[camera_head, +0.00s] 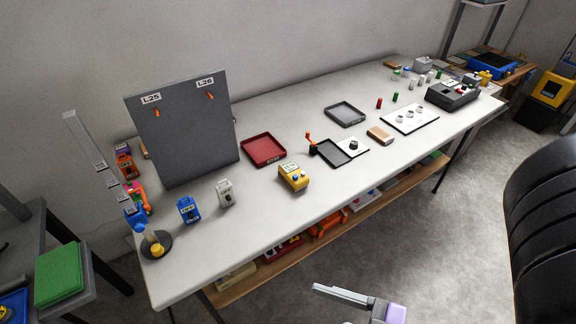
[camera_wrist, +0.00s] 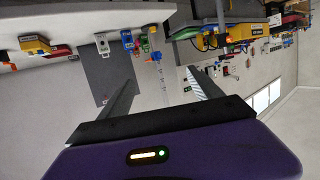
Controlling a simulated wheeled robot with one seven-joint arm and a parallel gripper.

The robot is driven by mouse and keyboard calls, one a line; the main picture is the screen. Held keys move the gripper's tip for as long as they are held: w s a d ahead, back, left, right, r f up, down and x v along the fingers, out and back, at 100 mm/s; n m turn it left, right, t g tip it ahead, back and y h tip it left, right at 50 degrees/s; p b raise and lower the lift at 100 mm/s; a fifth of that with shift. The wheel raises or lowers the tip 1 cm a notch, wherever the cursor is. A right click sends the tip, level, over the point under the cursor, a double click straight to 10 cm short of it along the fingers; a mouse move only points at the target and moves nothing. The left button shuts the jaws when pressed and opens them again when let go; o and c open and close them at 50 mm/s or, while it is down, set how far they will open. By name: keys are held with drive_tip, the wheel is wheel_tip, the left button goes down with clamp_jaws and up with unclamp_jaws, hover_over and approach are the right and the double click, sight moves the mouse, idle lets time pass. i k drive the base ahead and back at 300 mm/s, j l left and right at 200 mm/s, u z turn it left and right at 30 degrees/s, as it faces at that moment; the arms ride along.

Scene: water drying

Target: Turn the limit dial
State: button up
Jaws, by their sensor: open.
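No label reading "limit" is legible, so I cannot tell which dial is the limit dial. A white plate (camera_head: 361,152) with one dark round knob (camera_head: 353,145) lies mid-table in the head view. A larger white panel (camera_head: 425,124) with several round knobs lies further right. My gripper (camera_head: 340,293) is low in the head view, off the table's front edge and far from these. In the wrist view my gripper (camera_wrist: 160,80) is open and empty, its fingers spread apart.
A red tray (camera_head: 263,150), a dark grey tray (camera_head: 346,113) and a grey upright board (camera_head: 182,130) are on the table (camera_head: 225,260). A small orange-topped lever (camera_head: 309,138) stands beside the single-knob plate. A black chair (camera_head: 545,200) is at right. Open floor (camera_head: 440,250) lies in front.

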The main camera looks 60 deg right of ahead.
sight(354, 145)
drive_tip(key=z, duration=1.55)
